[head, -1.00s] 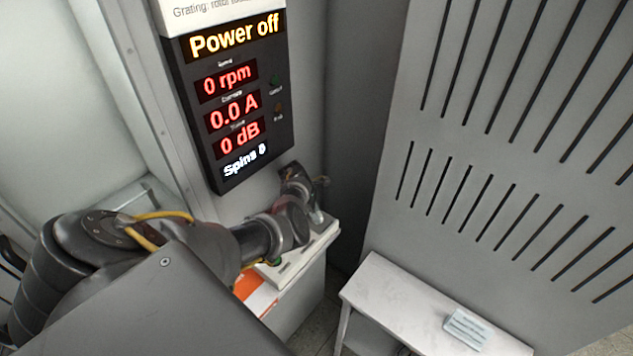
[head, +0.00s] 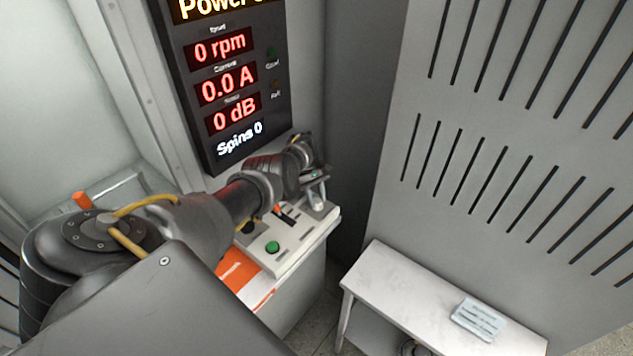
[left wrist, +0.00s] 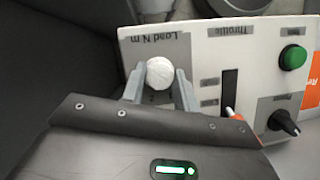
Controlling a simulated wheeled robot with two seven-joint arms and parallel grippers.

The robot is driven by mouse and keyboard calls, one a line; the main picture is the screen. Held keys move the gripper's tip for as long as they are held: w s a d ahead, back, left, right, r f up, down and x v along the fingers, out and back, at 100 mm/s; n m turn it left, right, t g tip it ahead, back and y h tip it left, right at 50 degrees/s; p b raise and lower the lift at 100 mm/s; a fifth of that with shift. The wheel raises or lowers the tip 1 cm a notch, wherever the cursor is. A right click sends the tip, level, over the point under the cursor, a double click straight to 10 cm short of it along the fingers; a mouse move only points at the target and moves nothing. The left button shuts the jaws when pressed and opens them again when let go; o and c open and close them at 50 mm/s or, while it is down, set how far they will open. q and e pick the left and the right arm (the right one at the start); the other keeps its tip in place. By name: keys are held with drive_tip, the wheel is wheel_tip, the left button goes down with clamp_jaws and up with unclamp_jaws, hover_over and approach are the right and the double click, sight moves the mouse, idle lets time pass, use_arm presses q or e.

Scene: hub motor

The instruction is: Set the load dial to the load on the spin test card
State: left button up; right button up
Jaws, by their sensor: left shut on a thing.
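The load dial (left wrist: 160,73) is a round white knob under an upside-down "Load N m" label in the left wrist view. My left gripper (left wrist: 159,84) is shut on it, with one finger on each side. In the head view my left gripper (head: 317,194) is at the far right end of the control panel (head: 302,243), and my arm hides much of the panel. A pale card (head: 478,318) lies on a white bench (head: 395,285). Its print is too small to read, and I cannot tell if it is the spin test card. My right gripper is not in view.
The panel also carries a green button (left wrist: 292,55), a throttle slider (left wrist: 230,95) with an orange tip and a black knob (left wrist: 287,122). A dark display (head: 225,85) above reads 0 rpm, 0.0 A, 0 dB and Spins 0. A slotted grey wall (head: 510,120) stands at right.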

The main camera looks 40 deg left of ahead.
use_arm(q)
drive_tip(key=m+g+b, duration=0.1)
drive_tip(key=m+b, duration=0.2)
drive_tip(key=m, duration=0.1)
drive_tip(key=shift+w+f+y, duration=0.1)
drive_tip(key=shift+f+y, duration=0.05)
drive_tip(key=shift+y, duration=0.25)
drive_tip(key=shift+d+m+g+y+b, duration=0.1)
drive_tip(key=shift+m+g+y+b, duration=0.35)
drive_tip(key=shift+m, duration=0.85)
drive_tip(key=o, duration=1)
drive_tip(key=shift+w+r, duration=0.1)
drive_tip(key=shift+r, duration=0.15)
